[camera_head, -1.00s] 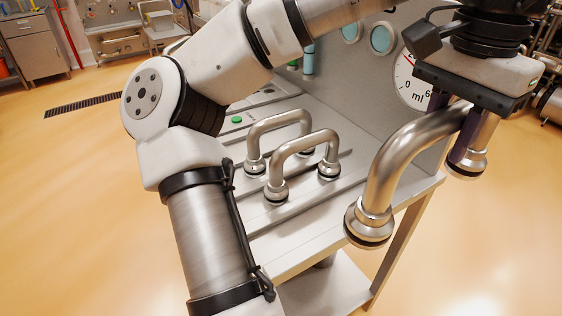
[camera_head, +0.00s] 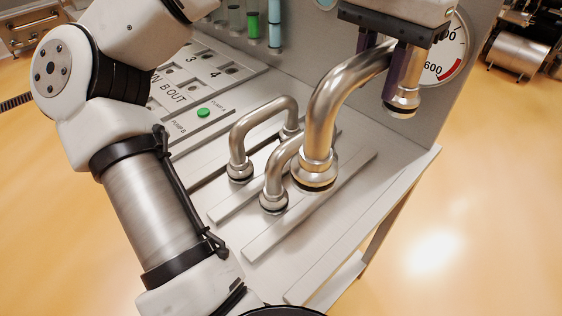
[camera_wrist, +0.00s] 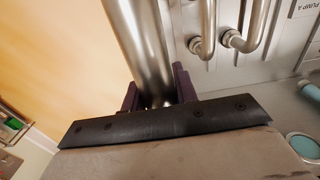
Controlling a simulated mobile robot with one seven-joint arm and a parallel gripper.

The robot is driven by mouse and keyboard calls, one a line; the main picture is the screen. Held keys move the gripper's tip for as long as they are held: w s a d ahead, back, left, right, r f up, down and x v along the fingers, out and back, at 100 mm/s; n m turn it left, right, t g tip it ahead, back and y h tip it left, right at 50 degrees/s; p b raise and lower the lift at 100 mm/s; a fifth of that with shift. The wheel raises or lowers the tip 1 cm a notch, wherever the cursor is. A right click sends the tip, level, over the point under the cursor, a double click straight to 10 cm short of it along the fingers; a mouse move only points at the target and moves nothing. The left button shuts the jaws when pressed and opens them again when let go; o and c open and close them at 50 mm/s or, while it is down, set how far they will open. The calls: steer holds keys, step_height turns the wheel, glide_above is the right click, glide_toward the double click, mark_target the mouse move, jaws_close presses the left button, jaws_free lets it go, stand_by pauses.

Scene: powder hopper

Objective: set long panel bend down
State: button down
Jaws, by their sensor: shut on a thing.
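My gripper (camera_head: 384,68) is shut on the long panel bend (camera_head: 322,105), a thick polished steel U-shaped pipe with collared ends. The bend hangs above the panel table (camera_head: 408,158), its near end pointing down and its far end showing past my gripper's purple fingers. In the head view it partly covers one of two smaller bends. In the wrist view the long bend (camera_wrist: 142,45) runs up from between the purple fingers (camera_wrist: 160,92). I cannot tell the exact gap between its ends and the surface.
Two smaller bends stand on the table, one at the left (camera_head: 262,110) and one partly hidden (camera_head: 274,180). A port board with a green button (camera_head: 203,112) lies to the left. A gauge panel (camera_head: 446,60) rises behind. The table's front right is clear.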

step_height(320, 180, down, 20)
stand_by(0.7)
steer(key=shift+f, duration=0.1)
steer(key=c, duration=1.1)
jaws_free()
step_height(320, 180, up, 12)
steer(key=shift+r+b, duration=0.15)
steer(key=shift+b, duration=0.35)
